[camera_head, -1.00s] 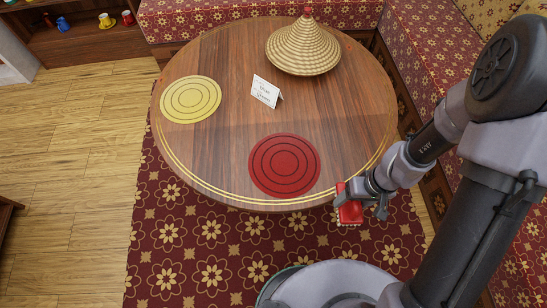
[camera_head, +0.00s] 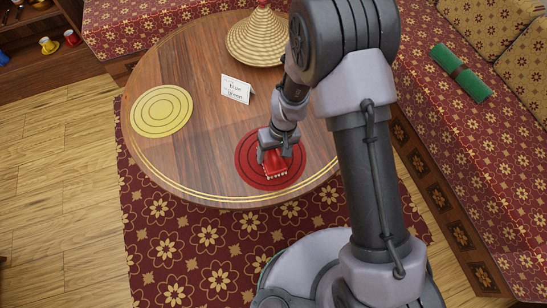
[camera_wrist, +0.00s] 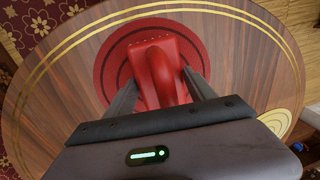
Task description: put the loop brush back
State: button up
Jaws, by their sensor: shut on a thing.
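The loop brush (camera_head: 275,168) is red with a row of pale bristles along its lower edge. My gripper (camera_head: 269,155) is shut on it and points down over the red round mat (camera_head: 249,179) at the table's front. In the wrist view the brush (camera_wrist: 145,92) and its raised loop handle lie between the two fingers of my gripper (camera_wrist: 162,85), with the red mat (camera_wrist: 112,62) beneath. I cannot tell whether the brush touches the mat or hangs just above it. My arm hides part of the mat and table.
The round wooden table (camera_head: 200,120) also holds a yellow round mat (camera_head: 161,111), a folded white card (camera_head: 236,89) and a woven cone lid (camera_head: 257,40). A patterned bench with a green roll (camera_head: 460,72) runs along the right. The table between the mats is clear.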

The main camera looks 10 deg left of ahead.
notch_tip(320, 180, down, 3)
jog(key=shift+d+f+b, duration=0.1)
jog(key=shift+f+b, duration=0.05)
jog(key=shift+b, duration=0.35)
jog(key=shift+c, duration=0.8)
jog(key=o, duration=1.6)
